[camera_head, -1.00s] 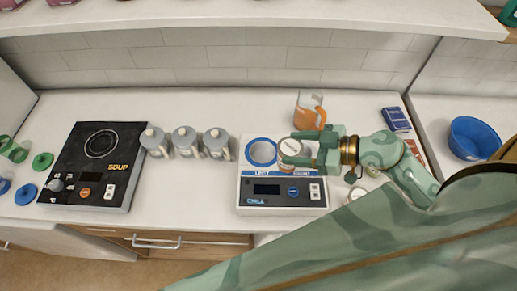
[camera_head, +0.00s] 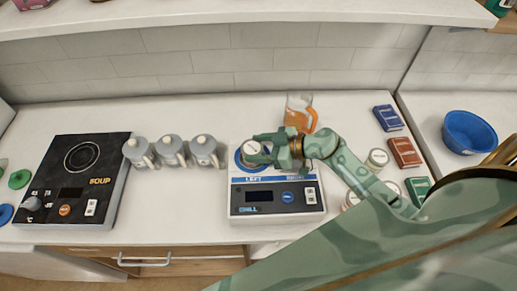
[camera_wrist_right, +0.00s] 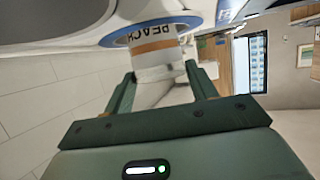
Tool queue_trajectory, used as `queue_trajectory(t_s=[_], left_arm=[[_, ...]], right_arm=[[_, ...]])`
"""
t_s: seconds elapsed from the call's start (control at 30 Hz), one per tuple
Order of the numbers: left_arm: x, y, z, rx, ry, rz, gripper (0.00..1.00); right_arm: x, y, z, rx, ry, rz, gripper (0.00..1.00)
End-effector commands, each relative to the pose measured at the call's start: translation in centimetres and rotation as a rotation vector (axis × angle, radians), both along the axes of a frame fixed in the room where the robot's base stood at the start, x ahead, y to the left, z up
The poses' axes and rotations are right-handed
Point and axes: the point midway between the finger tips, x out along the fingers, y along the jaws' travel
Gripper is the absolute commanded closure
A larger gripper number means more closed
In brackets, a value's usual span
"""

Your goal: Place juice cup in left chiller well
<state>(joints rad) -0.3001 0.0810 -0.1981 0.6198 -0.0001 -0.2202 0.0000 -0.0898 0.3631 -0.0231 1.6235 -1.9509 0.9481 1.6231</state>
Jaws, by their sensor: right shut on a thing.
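The juice cup (camera_head: 252,147) has a pale round lid. In the wrist view the cup (camera_wrist_right: 156,52) shows an orange band and the word PEACH. My right gripper (camera_head: 261,147) is shut on it, a finger on each side (camera_wrist_right: 160,75). The cup is over the left well (camera_head: 240,161) of the chiller (camera_head: 277,197), whose blue ring (camera_wrist_right: 118,42) shows around the cup's far end. How deep it sits in the well I cannot tell. The right well is mostly hidden by my gripper. My left gripper is not in view.
An orange-filled pitcher (camera_head: 299,113) stands behind my right gripper. Several grey jugs (camera_head: 170,150) stand left of the chiller, beside the black soup warmer (camera_head: 80,180). Lidded cups (camera_head: 377,159) and coloured boxes (camera_head: 404,152) are at right, near a blue bowl (camera_head: 470,132).

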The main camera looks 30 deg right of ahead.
Motion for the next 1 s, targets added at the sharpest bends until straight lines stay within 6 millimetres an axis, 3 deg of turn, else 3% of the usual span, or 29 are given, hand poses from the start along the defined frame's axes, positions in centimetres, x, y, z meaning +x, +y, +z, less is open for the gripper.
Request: queue_trajectory(t_s=[0.33, 0.37, 0.4, 0.43, 0.77, 1.0], left_arm=[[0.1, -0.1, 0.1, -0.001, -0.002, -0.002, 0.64], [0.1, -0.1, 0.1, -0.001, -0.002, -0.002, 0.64], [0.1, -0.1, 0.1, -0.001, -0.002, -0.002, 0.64], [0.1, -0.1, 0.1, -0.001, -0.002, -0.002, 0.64], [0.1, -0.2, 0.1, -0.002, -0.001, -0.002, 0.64], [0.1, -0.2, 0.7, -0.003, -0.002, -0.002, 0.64]], right_arm=[[0.0, 0.0, -0.2, 0.0, -0.001, -0.001, 0.71], [0.0, -0.1, -0.2, 0.001, 0.0, -0.001, 0.37], [0.0, -0.1, -0.2, 0.0, -0.001, -0.001, 0.26], [0.0, -0.1, -0.2, 0.0, -0.001, -0.001, 0.21], [0.0, -0.1, 0.1, -0.001, -0.002, 0.0, 0.21], [-2.9, -3.2, 1.8, -0.004, 0.002, -0.001, 0.21]])
